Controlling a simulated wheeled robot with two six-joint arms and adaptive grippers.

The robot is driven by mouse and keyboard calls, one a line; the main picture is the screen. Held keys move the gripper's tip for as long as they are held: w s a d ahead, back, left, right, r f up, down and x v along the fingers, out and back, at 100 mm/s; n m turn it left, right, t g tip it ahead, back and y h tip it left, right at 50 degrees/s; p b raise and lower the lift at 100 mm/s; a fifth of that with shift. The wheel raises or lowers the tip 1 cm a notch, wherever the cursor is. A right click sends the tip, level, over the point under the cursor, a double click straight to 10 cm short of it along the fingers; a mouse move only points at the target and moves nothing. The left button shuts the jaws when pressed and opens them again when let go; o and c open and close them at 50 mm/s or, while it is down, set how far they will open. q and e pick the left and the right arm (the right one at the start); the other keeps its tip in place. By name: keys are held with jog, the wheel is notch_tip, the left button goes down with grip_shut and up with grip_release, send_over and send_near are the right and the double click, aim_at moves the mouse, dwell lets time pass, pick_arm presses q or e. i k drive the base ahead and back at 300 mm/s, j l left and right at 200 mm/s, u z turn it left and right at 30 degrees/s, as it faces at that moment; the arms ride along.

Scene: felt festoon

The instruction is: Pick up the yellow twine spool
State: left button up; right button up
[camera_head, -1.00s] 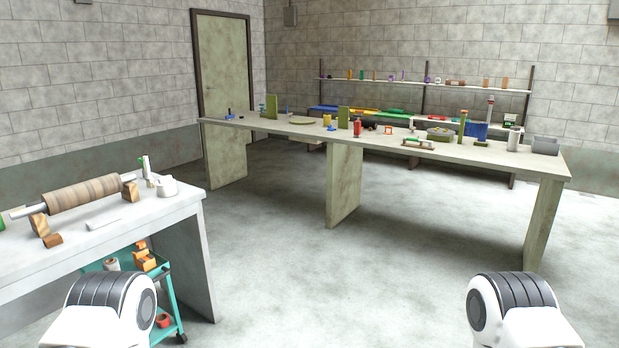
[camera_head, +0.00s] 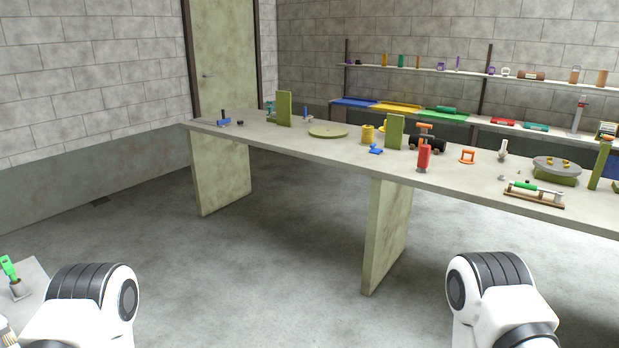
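A small yellow cylinder (camera_head: 367,134), which looks like the yellow twine spool, stands upright on the long workbench (camera_head: 262,131), left of a green upright block (camera_head: 395,131). A second yellow piece (camera_head: 383,126) shows partly behind that block; I cannot tell what it is. Nothing touches the yellow cylinder that I can see. Both of my arms show only as white and black links at the bottom of the view, well short of the bench.
A blue piece (camera_head: 375,149), a red bottle-like tool (camera_head: 424,156) and a round green disc (camera_head: 328,132) are near the cylinder. A bench leg (camera_head: 387,232) stands below it. The floor (camera_head: 290,260) before the bench is clear. A side table corner (camera_head: 35,275) is at lower left.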

aim_at(366, 133)
jog(key=i+z, duration=0.2)
jog(key=i, duration=0.2)
jog(key=i+j+z, duration=0.15)
jog(key=i, duration=0.3)
jog(key=i+j+z, duration=0.2)
jog(key=i, duration=0.2)
jog(key=i+j+z, duration=0.2)
jog(key=i, duration=0.2)
